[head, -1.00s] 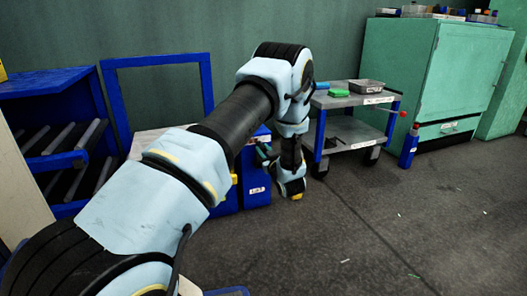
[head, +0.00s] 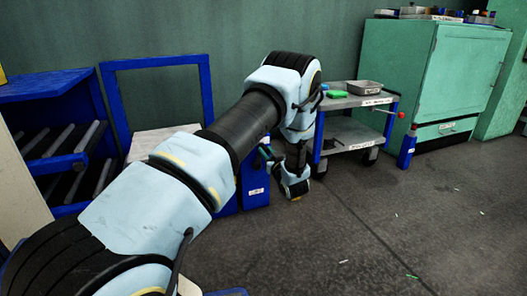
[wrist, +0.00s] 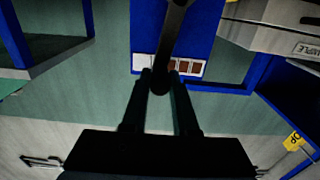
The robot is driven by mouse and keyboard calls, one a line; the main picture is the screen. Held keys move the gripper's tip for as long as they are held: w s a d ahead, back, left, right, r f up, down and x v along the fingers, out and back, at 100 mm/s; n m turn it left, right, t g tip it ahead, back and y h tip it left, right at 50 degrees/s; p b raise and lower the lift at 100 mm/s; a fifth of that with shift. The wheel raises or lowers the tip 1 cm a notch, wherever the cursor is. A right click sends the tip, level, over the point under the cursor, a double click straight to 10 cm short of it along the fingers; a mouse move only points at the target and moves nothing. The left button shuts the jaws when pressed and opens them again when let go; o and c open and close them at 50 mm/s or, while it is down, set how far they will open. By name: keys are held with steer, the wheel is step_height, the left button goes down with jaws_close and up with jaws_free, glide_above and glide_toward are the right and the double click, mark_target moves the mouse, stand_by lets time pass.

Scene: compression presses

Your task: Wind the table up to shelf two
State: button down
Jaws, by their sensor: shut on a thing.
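The lift table is blue, with a pale top (head: 158,138) partly hidden behind my arm in the head view. Its blue body (head: 256,182) carries a white label. In the wrist view my gripper (wrist: 159,84) is shut on a dark crank handle (wrist: 172,40), which comes down between the fingertips. Behind it is a blue panel with a strip of white and brown squares (wrist: 188,67). In the head view the handle is largely hidden by my wrist. A blue rack (head: 52,85) with sloping rollers stands at the left.
A blue trolley (head: 352,139) with a grey tray (head: 366,87) and a green item (head: 337,94) stands right of my wrist. The floor at front right is mostly clear.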

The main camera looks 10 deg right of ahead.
steer(key=d+f+m, duration=0.7)
steer(key=d+m, duration=0.1)
steer(key=m, duration=0.5)
steer(key=a+f+m+b, duration=0.3)
steer(key=f+m+b, duration=0.2)
steer(key=f+m, duration=0.5)
steer(key=shift+w+a+m+b, duration=0.15)
steer(key=shift+a+m+b, duration=0.15)
steer(key=shift+m, duration=0.4)
steer(key=shift+a+f, duration=0.1)
steer(key=shift+a, duration=0.05)
steer(key=c, duration=1)
jaws_free()
steer(key=o, duration=0.3)
steer(key=shift+w, duration=0.1)
